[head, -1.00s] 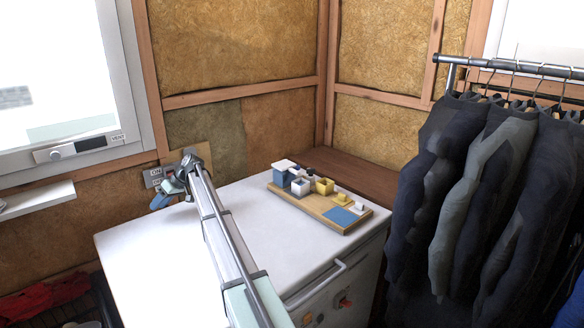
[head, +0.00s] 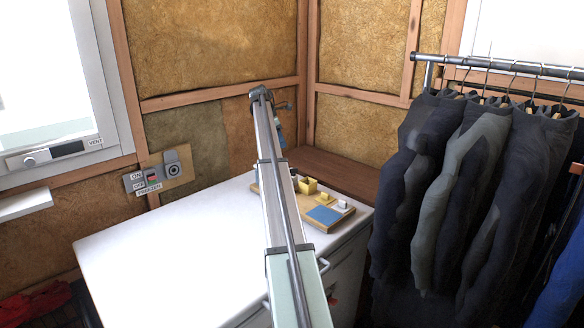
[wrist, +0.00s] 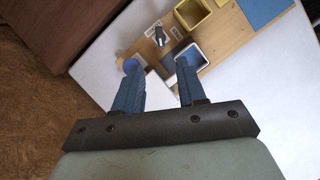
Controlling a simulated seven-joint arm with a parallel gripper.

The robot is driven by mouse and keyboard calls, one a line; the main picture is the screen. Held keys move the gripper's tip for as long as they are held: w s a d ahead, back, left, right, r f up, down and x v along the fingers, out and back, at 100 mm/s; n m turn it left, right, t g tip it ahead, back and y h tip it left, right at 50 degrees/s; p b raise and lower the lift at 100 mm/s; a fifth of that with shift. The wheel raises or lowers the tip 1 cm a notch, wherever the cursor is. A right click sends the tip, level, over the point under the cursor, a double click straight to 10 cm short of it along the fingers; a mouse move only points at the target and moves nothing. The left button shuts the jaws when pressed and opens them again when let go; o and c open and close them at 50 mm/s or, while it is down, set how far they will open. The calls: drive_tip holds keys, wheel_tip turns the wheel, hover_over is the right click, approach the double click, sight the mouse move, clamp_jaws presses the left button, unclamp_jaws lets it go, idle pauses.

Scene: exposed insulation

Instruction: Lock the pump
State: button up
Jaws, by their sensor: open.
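Nothing in view can be surely read as the pump. A small grey lever-like fitting (wrist: 159,37) stands on the wooden board (wrist: 230,42) in the wrist view, between small white labels too blurred to read. My gripper (wrist: 158,66) is open and empty, its blue fingers pointing toward the board's edge. A grey-white open box (wrist: 188,57) is close to the right fingertip. A round bluish thing (wrist: 132,65) shows by the left fingertip. In the head view my gripper (head: 280,133) is above the far end of the board, and my arm hides part of it.
The board also holds a yellow open box (head: 308,186), a white block (head: 342,206) and a blue square (head: 324,215). It lies on the white freezer top (head: 170,235), clear at left. A freezer switch panel (head: 157,178) is on the wall. Hanging clothes (head: 470,180) stand right.

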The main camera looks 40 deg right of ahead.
sight(293, 172)
drive_tip(key=x, duration=1.3)
drive_tip(key=shift+f, duration=0.25)
clamp_jaws()
